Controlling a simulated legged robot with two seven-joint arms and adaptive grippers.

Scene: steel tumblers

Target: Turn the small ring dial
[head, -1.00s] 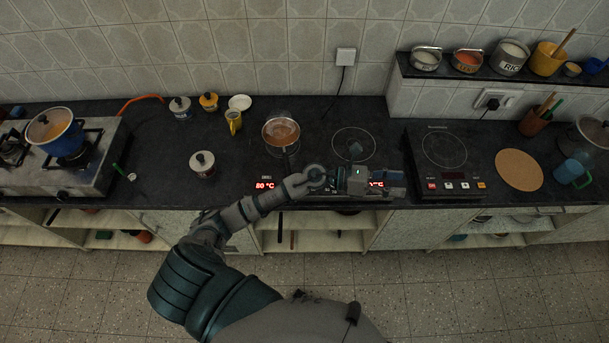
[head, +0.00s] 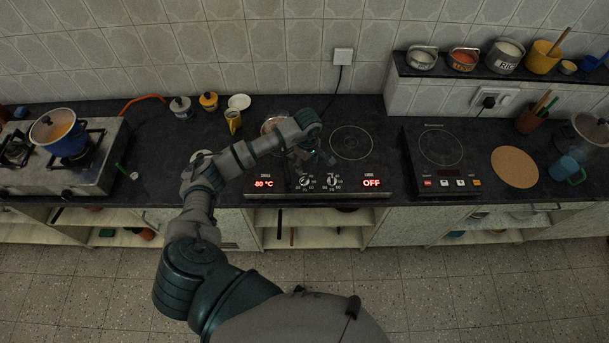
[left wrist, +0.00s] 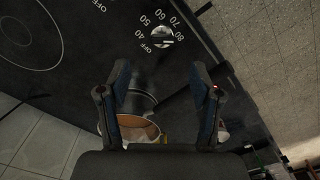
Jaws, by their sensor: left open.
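Two round dials, the left dial (head: 304,181) and the right dial (head: 332,181), sit on the front strip of the black two-ring hob. Their small labels are too blurred to tell which is the small ring dial. The left display (head: 264,184) glows in red in °C; the right display (head: 372,183) reads OFF. My left gripper (head: 322,157) is above the hob, behind the dials, apart from them. In the left wrist view its fingers (left wrist: 160,100) are spread and empty; a dial (left wrist: 162,37) marked OFF and 40 to 80 lies beyond them. My right gripper is not shown.
A pan (head: 272,124) stands at the hob's back left, partly hidden by my arm. The right ring (head: 351,143) is bare. A separate cooktop (head: 440,160) lies to the right.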

